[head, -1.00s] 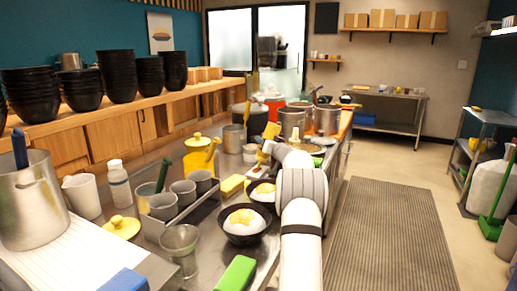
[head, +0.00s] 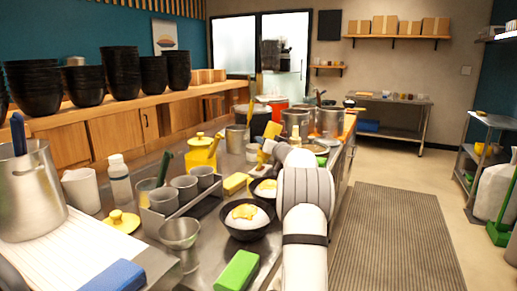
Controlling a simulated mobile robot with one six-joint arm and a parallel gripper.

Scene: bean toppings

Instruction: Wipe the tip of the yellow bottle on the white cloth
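My arm reaches forward over the steel counter, and my gripper (head: 268,149) is at its far end, small and partly hidden by my wrist. The yellow bottle (head: 272,130) shows as a small yellow shape at my gripper, which appears shut on it. Its tip is too small to make out.
Two black bowls with white and yellow food stand in front, the nearer bowl (head: 247,231) left of my arm. A yellow block (head: 236,183), green block (head: 237,270), grey cup tray (head: 180,222), yellow pot (head: 201,155) and steel pots (head: 296,122) crowd the counter.

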